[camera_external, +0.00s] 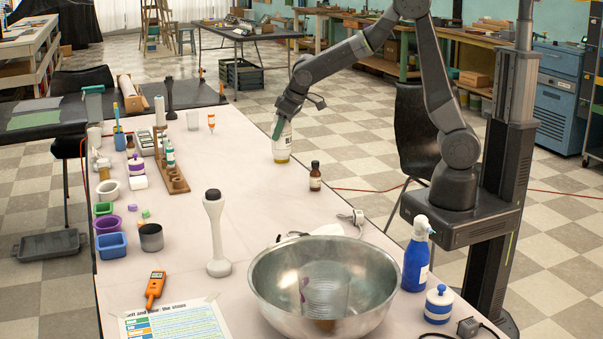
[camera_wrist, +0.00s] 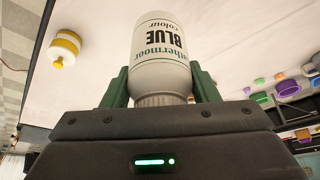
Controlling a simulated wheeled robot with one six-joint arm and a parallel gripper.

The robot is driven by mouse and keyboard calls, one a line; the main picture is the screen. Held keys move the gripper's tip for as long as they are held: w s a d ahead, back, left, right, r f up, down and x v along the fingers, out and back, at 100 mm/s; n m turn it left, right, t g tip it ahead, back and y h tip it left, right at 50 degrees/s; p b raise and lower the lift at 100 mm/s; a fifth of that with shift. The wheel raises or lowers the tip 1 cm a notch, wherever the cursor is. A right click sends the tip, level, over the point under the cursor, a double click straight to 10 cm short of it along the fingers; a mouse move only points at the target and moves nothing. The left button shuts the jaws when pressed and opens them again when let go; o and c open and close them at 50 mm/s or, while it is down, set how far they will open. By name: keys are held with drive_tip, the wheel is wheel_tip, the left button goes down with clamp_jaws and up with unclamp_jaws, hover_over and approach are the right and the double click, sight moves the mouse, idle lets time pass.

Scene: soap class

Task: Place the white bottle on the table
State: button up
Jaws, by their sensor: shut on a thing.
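The white bottle (camera_external: 285,141) hangs below my gripper (camera_external: 280,125) over the far right part of the table (camera_external: 240,215). In the wrist view the white bottle (camera_wrist: 160,52) has dark lettering reading "BLUE colour", upside down in the picture. My gripper (camera_wrist: 162,88) has its green fingers on both sides of the bottle's ribbed grey neck and is shut on it. A yellowish patch shows at the bottle's lower end in the external view. I cannot tell whether the bottle touches the table.
A brown bottle (camera_external: 315,177) stands just right of the held bottle. A yellow-and-white striped jar (camera_wrist: 65,48) shows in the wrist view. A wooden rack (camera_external: 172,172) and small tubs stand left. A large metal bowl (camera_external: 323,280) fills the front right. The table's middle is mostly clear.

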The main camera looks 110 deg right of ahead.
drive_tip(key=s+d+m+p, duration=0.2)
drive_tip(key=s+d, duration=0.6)
drive_tip(key=d, duration=0.3)
drive_tip(key=shift+g+h, duration=0.3)
drive_tip(key=shift+h, duration=0.1)
drive_tip(key=shift+w+d+f, duration=0.1)
drive_tip(key=shift+w+f, duration=0.05)
drive_tip(key=shift+f, duration=5.2)
drive_tip(key=shift+f+b, duration=0.1)
drive_tip(key=shift+b, duration=0.2)
drive_tip(key=o, duration=1.3)
drive_tip(key=shift+c, duration=0.2)
drive_tip(key=shift+r, duration=0.25)
drive_tip(key=v, duration=1.1)
drive_tip(key=shift+r, duration=0.35)
